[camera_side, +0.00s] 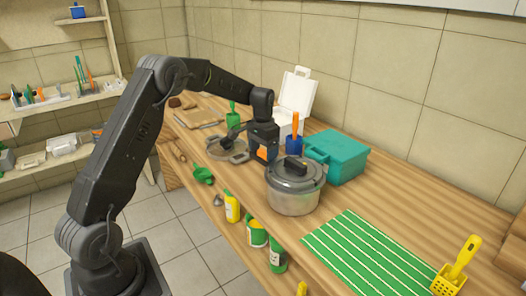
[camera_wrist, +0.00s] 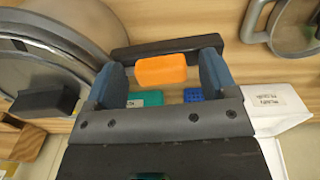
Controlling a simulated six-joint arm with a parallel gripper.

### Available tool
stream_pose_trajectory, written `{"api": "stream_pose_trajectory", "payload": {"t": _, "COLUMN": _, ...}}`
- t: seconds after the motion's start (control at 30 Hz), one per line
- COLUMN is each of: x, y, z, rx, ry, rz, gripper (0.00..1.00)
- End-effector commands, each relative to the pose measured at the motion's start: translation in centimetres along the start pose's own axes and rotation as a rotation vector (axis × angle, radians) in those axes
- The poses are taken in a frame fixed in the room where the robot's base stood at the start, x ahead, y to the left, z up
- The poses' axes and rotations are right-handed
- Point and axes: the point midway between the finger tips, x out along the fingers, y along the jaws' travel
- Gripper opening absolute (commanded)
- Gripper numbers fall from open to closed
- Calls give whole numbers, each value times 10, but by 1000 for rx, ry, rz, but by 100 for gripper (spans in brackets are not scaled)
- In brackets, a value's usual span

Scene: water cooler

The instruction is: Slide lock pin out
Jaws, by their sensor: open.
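My gripper (camera_side: 263,143) points down over the wooden counter, between the lidded pot and a smaller pan in the side view. In the wrist view its blue-grey fingers (camera_wrist: 163,80) are apart. An orange block (camera_wrist: 162,69) shows between them, and an orange patch shows at the gripper in the side view (camera_side: 262,153). I cannot tell whether the fingers touch the block. A dark bar (camera_wrist: 165,47) lies just behind it in the wrist view. I cannot pick out a lock pin or a water cooler in either view.
A lidded pot (camera_side: 294,190) stands close to the right of my gripper. A teal box (camera_side: 336,158), a white box (camera_side: 297,92) and a blue holder (camera_side: 293,146) are behind. A lidded pan (camera_side: 229,150) is left. A green striped mat (camera_side: 365,252) lies at the front right.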

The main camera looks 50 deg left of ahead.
Motion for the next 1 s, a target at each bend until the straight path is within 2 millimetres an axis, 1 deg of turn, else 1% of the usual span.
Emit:
{"api": "stream_pose_trajectory", "payload": {"t": 0.27, "x": 1, "y": 0, "z": 0, "rx": 0, "ry": 0, "rz": 0, "gripper": 79}}
{"api": "stream_pose_trajectory", "payload": {"t": 0.9, "x": 1, "y": 0, "z": 0, "rx": 0, "ry": 0, "rz": 0, "gripper": 17}}
{"api": "stream_pose_trajectory", "payload": {"t": 1.0, "x": 1, "y": 0, "z": 0, "rx": 0, "ry": 0, "rz": 0, "gripper": 10}}
